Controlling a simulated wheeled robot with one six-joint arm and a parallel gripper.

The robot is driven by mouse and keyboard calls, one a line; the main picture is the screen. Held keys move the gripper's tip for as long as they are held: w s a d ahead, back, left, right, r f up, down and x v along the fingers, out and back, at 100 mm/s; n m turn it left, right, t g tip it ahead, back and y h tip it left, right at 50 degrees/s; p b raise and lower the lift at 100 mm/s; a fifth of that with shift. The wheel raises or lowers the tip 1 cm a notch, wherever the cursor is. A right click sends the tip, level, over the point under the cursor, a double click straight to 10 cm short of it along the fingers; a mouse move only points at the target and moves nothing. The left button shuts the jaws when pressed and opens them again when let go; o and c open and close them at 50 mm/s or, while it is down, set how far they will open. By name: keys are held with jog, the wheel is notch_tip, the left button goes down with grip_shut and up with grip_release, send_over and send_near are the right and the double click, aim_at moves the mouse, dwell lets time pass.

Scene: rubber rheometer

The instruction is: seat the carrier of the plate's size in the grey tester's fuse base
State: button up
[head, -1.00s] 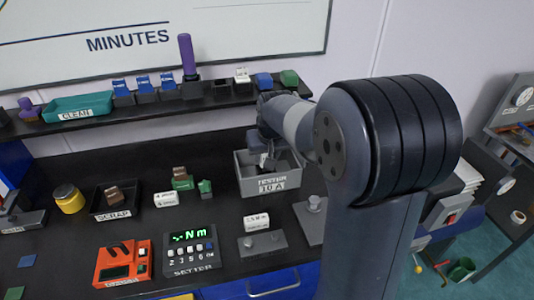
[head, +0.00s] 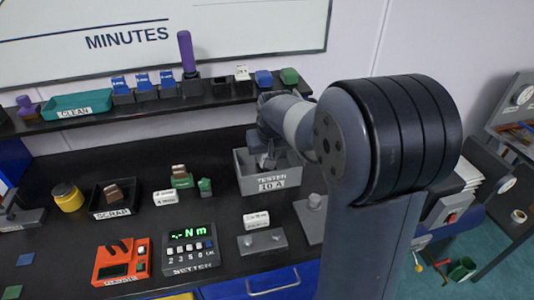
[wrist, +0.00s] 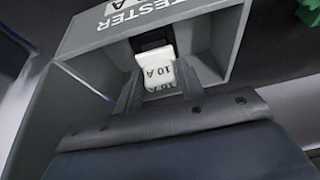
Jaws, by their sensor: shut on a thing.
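The grey tester (head: 268,182) is an open-topped box on the bench, and its front plate reads "TESTER 10 A". My gripper (head: 268,160) reaches down into the box from above. In the wrist view my gripper (wrist: 158,86) is shut on a white carrier (wrist: 158,70) marked "10 A". The black fuse base (wrist: 151,45) shows just beyond the carrier, inside the box. The carrier meets or overlaps the base in this view; I cannot tell how deep it sits. In the head view the carrier is largely hidden.
The box walls stand close around my gripper. A shelf behind holds several coloured carriers, a purple-handled tool (head: 187,52) and a teal tray (head: 77,105). A scrap tray (head: 110,212), a setter (head: 190,250) and an orange device (head: 121,262) stand on the bench to the left.

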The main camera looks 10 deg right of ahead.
jog(key=shift+f+b, duration=0.7)
jog(key=shift+f, duration=0.3)
jog(key=o, duration=1.1)
jog(key=shift+c, duration=0.2)
notch_tip(320, 180, up, 5)
jog(key=p, duration=0.4)
jog(key=shift+r, duration=0.15)
